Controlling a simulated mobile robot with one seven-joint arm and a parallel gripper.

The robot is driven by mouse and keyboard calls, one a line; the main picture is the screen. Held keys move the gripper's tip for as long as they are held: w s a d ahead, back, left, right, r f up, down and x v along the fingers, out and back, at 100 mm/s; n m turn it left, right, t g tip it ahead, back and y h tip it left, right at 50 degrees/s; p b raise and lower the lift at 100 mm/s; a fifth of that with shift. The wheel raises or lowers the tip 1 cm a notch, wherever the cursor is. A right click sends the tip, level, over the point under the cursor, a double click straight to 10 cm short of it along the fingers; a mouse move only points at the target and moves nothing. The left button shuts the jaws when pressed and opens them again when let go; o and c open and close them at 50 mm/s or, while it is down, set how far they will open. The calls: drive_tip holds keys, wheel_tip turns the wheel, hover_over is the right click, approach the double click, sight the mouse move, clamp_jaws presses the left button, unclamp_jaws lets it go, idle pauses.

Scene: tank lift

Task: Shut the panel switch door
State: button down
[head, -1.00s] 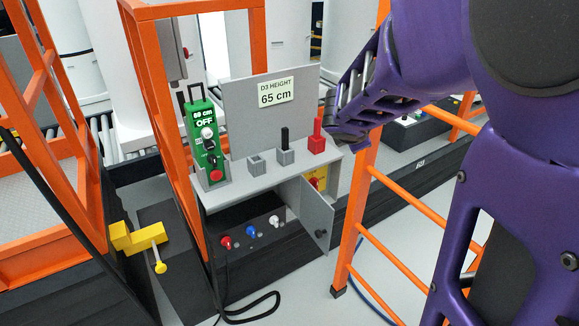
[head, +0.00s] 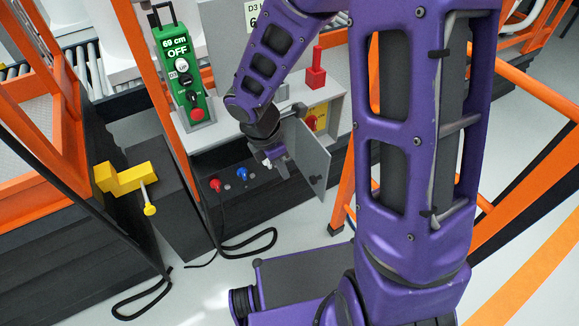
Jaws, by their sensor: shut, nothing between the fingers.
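The panel switch door (head: 314,166) is a grey flap standing open, swung outward from the front of the grey console. The yellow panel with its red switch (head: 312,122) shows uncovered behind it, at the right of the console. My gripper (head: 278,168) is shut and empty. It is just left of the door, in front of the console's lower face. I cannot tell whether it touches the door. My forearm hides part of the console top and the door's left upper area.
A green pendant (head: 184,73) reading OFF stands on the console's left. Red (head: 215,184) and blue (head: 243,174) plugs sit low on the console. A red-handled block (head: 316,70) is on top. An orange ladder frame is right, a yellow block (head: 125,178) left. Black cables lie on the floor.

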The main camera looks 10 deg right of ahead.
sight(312, 158)
drive_tip(key=w+d+f+b, duration=0.1)
drive_tip(key=d+f+b, duration=0.1)
drive_tip(key=d+f, duration=0.4)
drive_tip(key=shift+w+f+b, duration=0.3)
drive_tip(key=shift+f+b, duration=0.05)
drive_tip(key=shift+f, duration=0.7)
